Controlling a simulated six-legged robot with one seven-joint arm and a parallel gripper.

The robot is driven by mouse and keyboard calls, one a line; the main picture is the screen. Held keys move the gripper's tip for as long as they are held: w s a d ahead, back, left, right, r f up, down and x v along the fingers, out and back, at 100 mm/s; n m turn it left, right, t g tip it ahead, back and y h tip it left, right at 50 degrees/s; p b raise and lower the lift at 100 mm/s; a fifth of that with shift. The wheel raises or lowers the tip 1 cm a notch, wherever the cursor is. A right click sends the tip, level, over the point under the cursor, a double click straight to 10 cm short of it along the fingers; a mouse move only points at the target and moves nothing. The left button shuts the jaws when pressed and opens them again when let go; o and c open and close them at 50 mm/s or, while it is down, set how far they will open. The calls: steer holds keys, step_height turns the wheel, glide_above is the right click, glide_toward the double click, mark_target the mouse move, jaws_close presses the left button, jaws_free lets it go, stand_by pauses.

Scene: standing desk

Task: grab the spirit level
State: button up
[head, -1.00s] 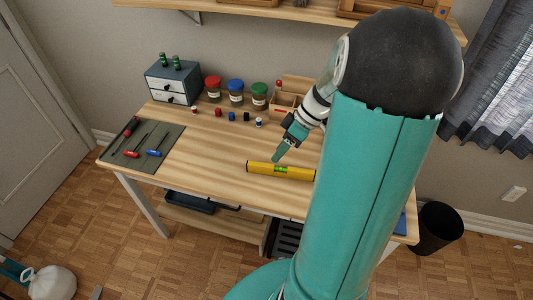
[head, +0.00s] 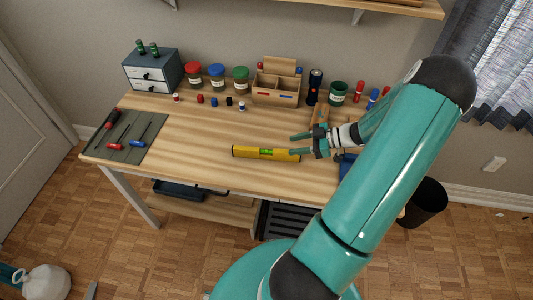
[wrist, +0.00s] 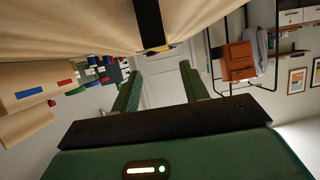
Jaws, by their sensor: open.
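The yellow spirit level (head: 248,152) with a green vial lies flat on the desk, running left to right, near the front edge. My gripper (head: 294,145) is at its right end, pointing left, with its fingers apart. One finger overlaps the level's right end in the head view; I cannot tell if they touch. In the wrist view my gripper (wrist: 160,72) is open with nothing between the fingers.
A wooden organiser (head: 275,91), a flashlight (head: 314,87) and several jars stand at the back of the desk (head: 190,135). A grey mat (head: 126,152) with screwdrivers lies at the left. A blue item (head: 346,163) is partly hidden by my arm. The desktop left of the level is clear.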

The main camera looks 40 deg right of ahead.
mark_target(270, 150)
steer(key=x, duration=0.7)
steer(key=shift+a+f, duration=0.25)
steer(key=shift+a, duration=0.1)
jaws_close()
